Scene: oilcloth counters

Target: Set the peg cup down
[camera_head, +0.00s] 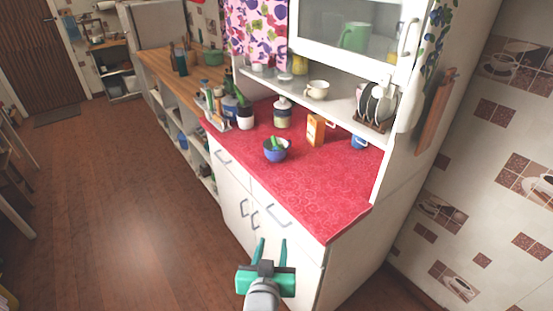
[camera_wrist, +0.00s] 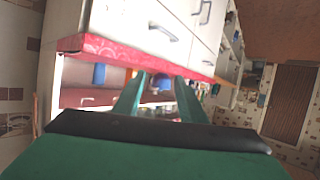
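My gripper (camera_head: 271,243), with teal fingers, is open and empty in front of the white cabinet, below and in front of the counter edge. In the wrist view my gripper (camera_wrist: 160,88) has its fingers apart with nothing held between them. A blue bowl-like cup (camera_head: 276,155) with something green in it stands upright on the red counter (camera_head: 315,190), apart from my gripper. I cannot tell whether it is the peg cup. A small blue mug (camera_head: 358,143) stands further right, under the shelf.
An orange carton (camera_head: 315,130), a jar (camera_head: 282,117) and a dark-and-white pot (camera_head: 245,118) stand behind the blue cup. A plate rack (camera_head: 375,106) and a cream cup (camera_head: 317,90) are on the shelf above. The counter's front right is clear.

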